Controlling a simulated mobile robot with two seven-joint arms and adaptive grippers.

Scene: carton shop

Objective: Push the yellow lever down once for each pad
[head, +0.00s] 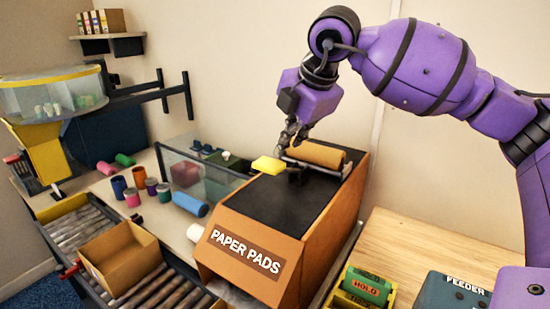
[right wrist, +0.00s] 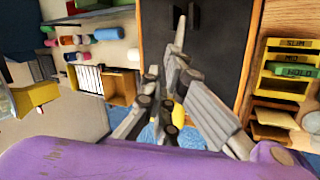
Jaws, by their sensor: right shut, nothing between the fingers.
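The yellow lever (head: 268,165) sticks out above the black top of the orange-brown dispenser (head: 228,222) labelled PAPER PADS. My right gripper (head: 290,138) is shut and empty, pointing down just above and behind the lever's yellow end. I cannot tell whether it touches the lever. In the right wrist view the shut fingers of my right gripper (right wrist: 178,52) show over the dispenser's dark top (right wrist: 215,35). The lever cannot be made out clearly there. No separate pad can be made out. My left gripper is not in view.
A brown paper roll (head: 316,153) lies at the dispenser's back. An open carton (head: 118,262) stands on the roller conveyor (head: 172,292) at the left.

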